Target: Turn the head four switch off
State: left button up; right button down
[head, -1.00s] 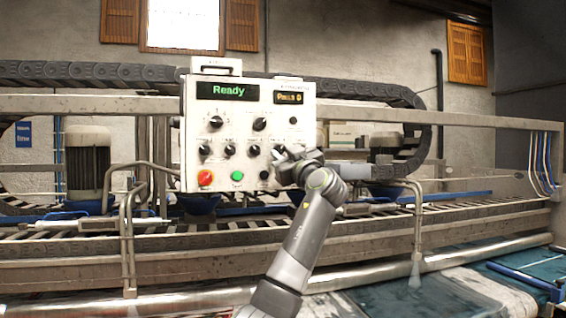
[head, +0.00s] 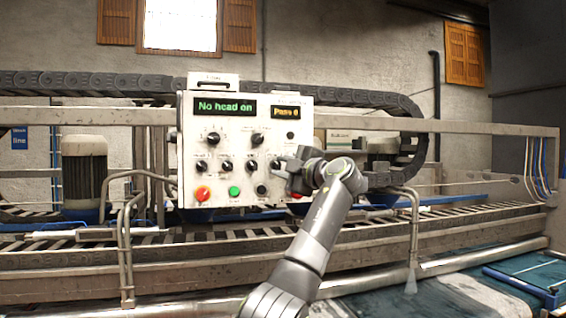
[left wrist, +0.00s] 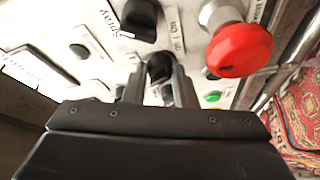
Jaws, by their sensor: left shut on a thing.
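The control panel (head: 190,130) is a white box with a row of black rotary switches. The rightmost switch of that row, head four (head: 276,166), is partly hidden by my left gripper (head: 284,172). In the left wrist view my left gripper (left wrist: 158,88) has its two fingers around a black knob (left wrist: 160,68), shut on it. The knob's pointer direction is hidden. The green display (head: 225,106) reads "No head on". My right gripper is in neither view.
A red button (head: 202,193) and a green button (head: 234,191) sit below the switches. In the left wrist view a large red button (left wrist: 240,49) stands out close to the right of the fingers. A metal rail (head: 122,240) runs up in front of the conveyor.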

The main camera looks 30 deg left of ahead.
pick_arm(q)
jog(key=shift+n+p, duration=0.35)
jog(key=shift+n, duration=0.35)
jog(key=shift+h, duration=0.3)
jog(key=o, duration=1)
jog(key=b+v, duration=0.5)
jog(key=v, duration=1.2)
jog(key=shift+d, duration=0.3)
jog(key=shift+w, duration=0.1)
